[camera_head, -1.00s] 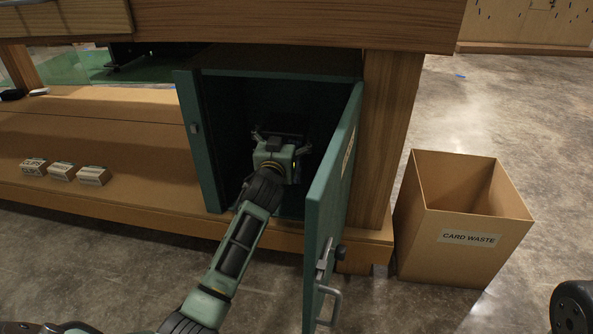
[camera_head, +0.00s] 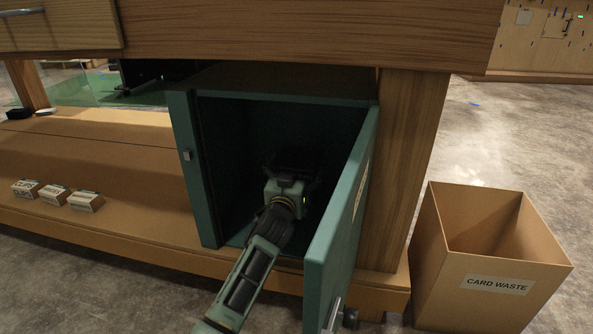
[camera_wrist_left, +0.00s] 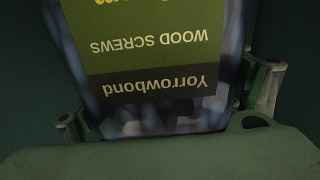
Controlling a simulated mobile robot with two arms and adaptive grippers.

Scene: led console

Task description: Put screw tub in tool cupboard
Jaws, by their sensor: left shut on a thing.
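The tool cupboard (camera_head: 182,170) is a dark green box under the wooden bench, and its door (camera_head: 341,225) stands open on the right. My left gripper (camera_head: 292,168) is inside the cupboard. In the left wrist view, my left gripper (camera_wrist_left: 165,115) is shut on the screw tub (camera_wrist_left: 150,75), with a finger on each side. The tub has a green and dark label reading "Yorrowbond wood screws", upside down in that view. In the head view the tub is lost in the dark behind my gripper. I cannot tell whether it touches the cupboard floor. My right gripper does not show.
A cardboard bin (camera_head: 494,285) marked "CARD WASTE" stands on the floor to the right. Several small boxes (camera_head: 54,194) sit on the lower shelf (camera_head: 130,215) at the left. The open door stands close to the right of my left arm.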

